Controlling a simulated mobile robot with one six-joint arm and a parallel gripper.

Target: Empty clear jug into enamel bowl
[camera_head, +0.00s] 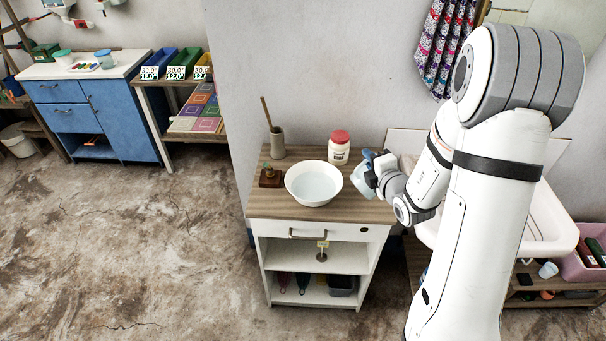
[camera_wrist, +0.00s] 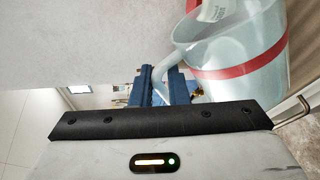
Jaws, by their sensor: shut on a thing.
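The clear jug (camera_wrist: 240,38), with a red band and a curved handle, fills the upper right of the wrist view. My gripper (camera_wrist: 168,82) has its blue fingers shut on the handle. In the head view the jug (camera_head: 361,180) is a pale shape just right of the bowl, partly hidden by my gripper (camera_head: 370,164). It looks tilted toward the bowl, but its exact angle and contents are hard to tell. The white enamel bowl (camera_head: 293,189) stands upright on the wooden cabinet top. Its inside looks pale bluish, like liquid.
On the cabinet top (camera_head: 270,209) stand a red-lidded jar (camera_head: 339,151) behind the bowl, a pot with a stick (camera_head: 277,141) and a brown block (camera_head: 270,176) to its left. A white sink (camera_head: 545,229) is at the right. The front strip of the top is clear.

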